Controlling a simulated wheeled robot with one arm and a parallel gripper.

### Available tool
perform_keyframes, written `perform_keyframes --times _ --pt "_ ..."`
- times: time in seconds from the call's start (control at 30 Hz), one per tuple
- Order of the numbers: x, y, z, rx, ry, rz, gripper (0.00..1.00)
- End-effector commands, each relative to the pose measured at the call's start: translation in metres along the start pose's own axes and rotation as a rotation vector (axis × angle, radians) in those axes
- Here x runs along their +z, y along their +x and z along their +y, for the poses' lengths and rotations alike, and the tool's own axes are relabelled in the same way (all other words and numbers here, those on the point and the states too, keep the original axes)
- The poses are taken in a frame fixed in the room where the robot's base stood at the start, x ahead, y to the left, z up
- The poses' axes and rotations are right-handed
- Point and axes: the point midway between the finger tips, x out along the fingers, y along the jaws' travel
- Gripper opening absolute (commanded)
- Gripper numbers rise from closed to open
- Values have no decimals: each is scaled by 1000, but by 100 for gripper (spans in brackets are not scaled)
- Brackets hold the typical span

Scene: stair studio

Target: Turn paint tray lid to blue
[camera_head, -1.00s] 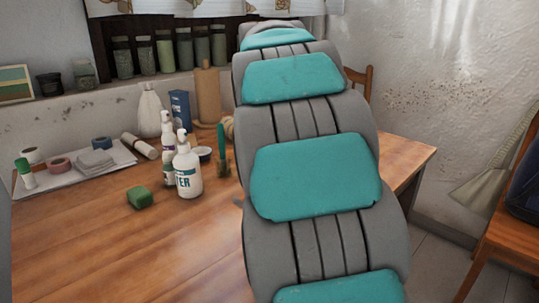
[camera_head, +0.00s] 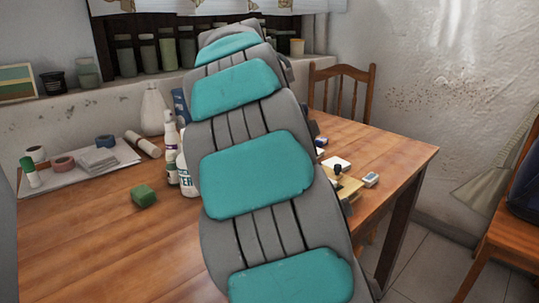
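I cannot make out a paint tray or its lid in this view; my grey and teal arm covers the middle of the picture and much of the table behind it. My gripper does not show. To the right of my arm, a small yellowish wooden piece (camera_head: 346,190) with a dark knob-like part lies partly hidden on the table. I cannot tell what it is.
The wooden table (camera_head: 110,240) has clear room at front left. A green block (camera_head: 144,196), white bottles (camera_head: 187,175) and a tray of rolls (camera_head: 122,157) stand left. A small white-blue item (camera_head: 371,180) lies right. A wooden chair (camera_head: 343,88) stands behind.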

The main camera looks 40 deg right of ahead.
Motion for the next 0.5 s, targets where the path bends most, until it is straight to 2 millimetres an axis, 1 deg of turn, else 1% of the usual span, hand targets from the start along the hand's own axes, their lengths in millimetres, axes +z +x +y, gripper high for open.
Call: perform_keyframes --times 0.33,0.37,0.5 --pt "0 0 0 0 1 0 0" --pt "0 0 0 0 1 0 42" --pt "0 0 0 0 1 0 58"
